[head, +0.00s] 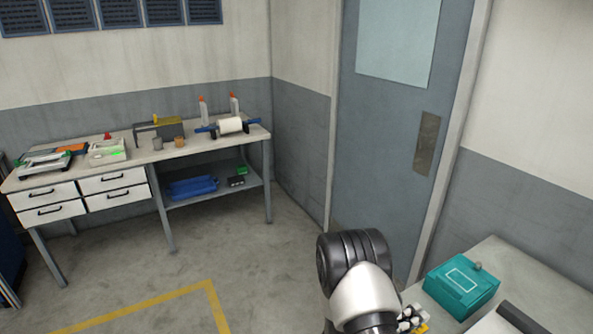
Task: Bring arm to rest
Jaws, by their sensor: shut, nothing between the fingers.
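My arm (361,285), with black and white links, rises at the bottom centre-right of the head view. Part of my gripper (412,318) shows just right of the arm, at the bottom edge of the view. It is shut and empty, beside the near table on the right. The arm link and the picture edge hide some of it. No film reel can be made out clearly.
A teal case (462,284) lies on the near table (520,265) at the right, close to my gripper. A workbench (200,150) with tools and drawers stands at the back left. A grey door (385,130) stands behind. The floor (130,270) at left is clear.

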